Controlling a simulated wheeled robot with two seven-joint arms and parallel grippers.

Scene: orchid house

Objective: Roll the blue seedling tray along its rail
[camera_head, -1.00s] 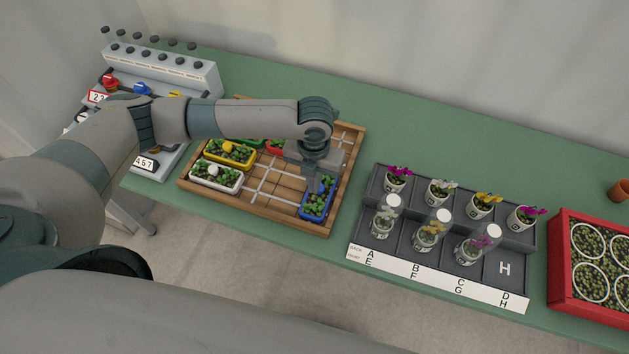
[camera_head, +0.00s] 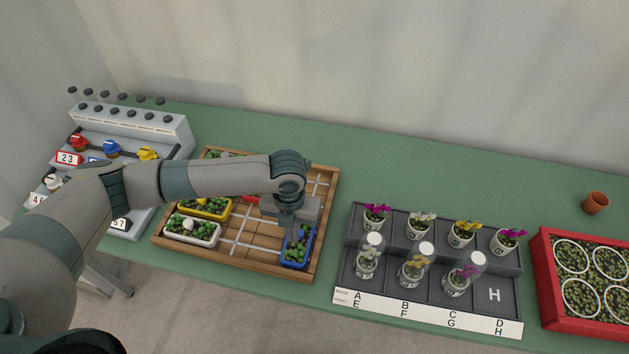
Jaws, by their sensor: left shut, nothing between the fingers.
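The blue seedling tray (camera_head: 296,262) holds green seedlings and stands at the right front part of the wooden rail board (camera_head: 202,257). Pale rails cross the board in a grid. My left gripper (camera_head: 287,236) is shut, pointing down at the blue tray's far left part. Whether the fingertips touch the tray I cannot tell. The yellow tray (camera_head: 204,214) and the white tray (camera_head: 190,238) stand at the board's left. A red tray (camera_head: 251,198) and a green tray behind are partly hidden by my left arm. My right gripper is not in view.
A dark rack (camera_head: 494,296) with potted orchids, some under clear covers, stands right of the board. A red crate (camera_head: 545,290) and a terracotta pot (camera_head: 595,203) are farther right. A grey panel (camera_head: 170,128) with coloured knobs stands left. Board cells left of the blue tray are clear.

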